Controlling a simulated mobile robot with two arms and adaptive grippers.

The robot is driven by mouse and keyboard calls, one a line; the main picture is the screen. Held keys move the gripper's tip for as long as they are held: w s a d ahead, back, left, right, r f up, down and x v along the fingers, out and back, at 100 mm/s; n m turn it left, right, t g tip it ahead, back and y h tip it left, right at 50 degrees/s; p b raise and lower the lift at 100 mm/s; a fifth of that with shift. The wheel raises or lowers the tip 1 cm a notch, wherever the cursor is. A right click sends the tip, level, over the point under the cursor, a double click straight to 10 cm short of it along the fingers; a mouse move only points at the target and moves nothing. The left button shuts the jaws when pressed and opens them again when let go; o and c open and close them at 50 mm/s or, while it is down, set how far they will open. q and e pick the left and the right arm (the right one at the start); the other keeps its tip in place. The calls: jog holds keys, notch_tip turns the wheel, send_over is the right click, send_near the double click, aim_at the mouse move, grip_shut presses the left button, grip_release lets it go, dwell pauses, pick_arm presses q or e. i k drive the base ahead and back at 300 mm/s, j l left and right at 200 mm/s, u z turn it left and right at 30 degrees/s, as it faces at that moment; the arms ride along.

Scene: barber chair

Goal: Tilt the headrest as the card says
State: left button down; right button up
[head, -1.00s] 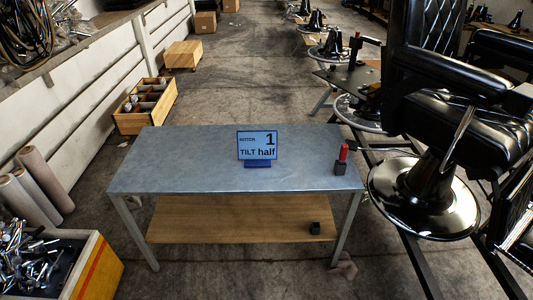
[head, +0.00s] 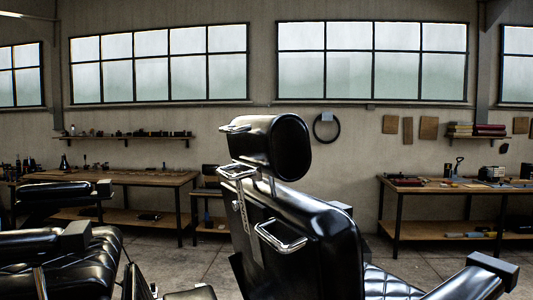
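The black padded headrest (head: 290,148) sits above the backrest of a black barber chair (head: 318,235), in the middle of the head view. It is seen from behind and to the side. A small chrome handle (head: 236,128) is at its upper left, and a chrome loop handle (head: 237,172) sits below it. A bar with holes (head: 242,220) runs down from there along the backrest. Another chrome handle (head: 280,237) is on the back of the backrest. The card is out of view. Neither of my grippers is in view.
Another black chair (head: 60,255) stands at the lower left. The chair's armrest (head: 475,280) reaches to the lower right. Workbenches stand along the wall at left (head: 140,178) and right (head: 450,190). A black ring (head: 326,127) hangs on the wall.

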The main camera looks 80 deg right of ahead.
aim_at(280, 144)
jog(key=z, duration=2.25)
